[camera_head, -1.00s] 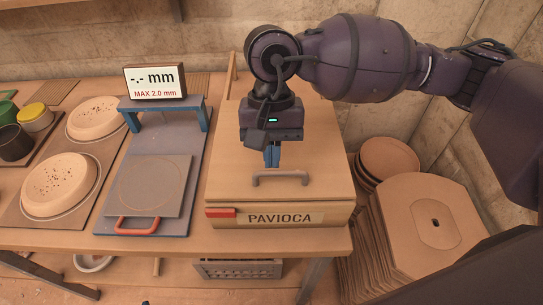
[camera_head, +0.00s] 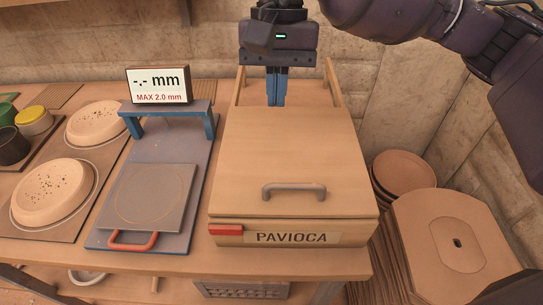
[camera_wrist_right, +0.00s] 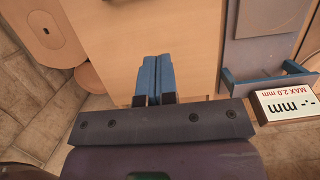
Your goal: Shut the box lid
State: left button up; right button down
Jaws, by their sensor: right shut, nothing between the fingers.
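The wooden box (camera_head: 230,240) labelled PAVIOCA stands on the table at centre right in the head view. Its flat lid (camera_head: 290,150) with a grey handle (camera_head: 294,190) lies down over the top of the box. My right gripper (camera_head: 275,104) has its blue fingers together and empty, above the back edge of the lid. In the right wrist view the fingers (camera_wrist_right: 154,62) are side by side over the lid surface (camera_wrist_right: 195,40); I cannot tell if they touch it. My left gripper is out of view.
A thickness gauge with a display (camera_head: 158,85) and red-handled plate (camera_head: 150,198) stands left of the box. Round discs (camera_head: 52,187) lie further left. The wall is close behind the table.

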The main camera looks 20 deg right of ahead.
jog(key=w+b, duration=0.1)
jog(key=w, duration=0.1)
send_near(275, 181)
jog(key=f, duration=0.2)
jog(key=shift+w+f+g+b, duration=0.25)
jog(key=shift+f+g+b, duration=0.05)
jog(key=shift+f+b, duration=0.1)
jog(key=s, duration=0.1)
jog(key=s+a, duration=0.1)
jog(key=shift+s+f+p, duration=0.3)
jog(key=shift+s, duration=0.05)
jog(key=shift+s+a+f, duration=0.1)
jog(key=shift+s, duration=0.3)
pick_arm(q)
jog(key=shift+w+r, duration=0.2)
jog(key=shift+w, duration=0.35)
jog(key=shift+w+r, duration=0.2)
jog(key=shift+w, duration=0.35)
pick_arm(e)
jog(key=shift+s+f, duration=0.1)
jog(key=shift+s, duration=0.05)
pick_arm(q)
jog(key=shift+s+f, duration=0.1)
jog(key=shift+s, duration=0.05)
pick_arm(e)
jog(key=shift+s, duration=0.1)
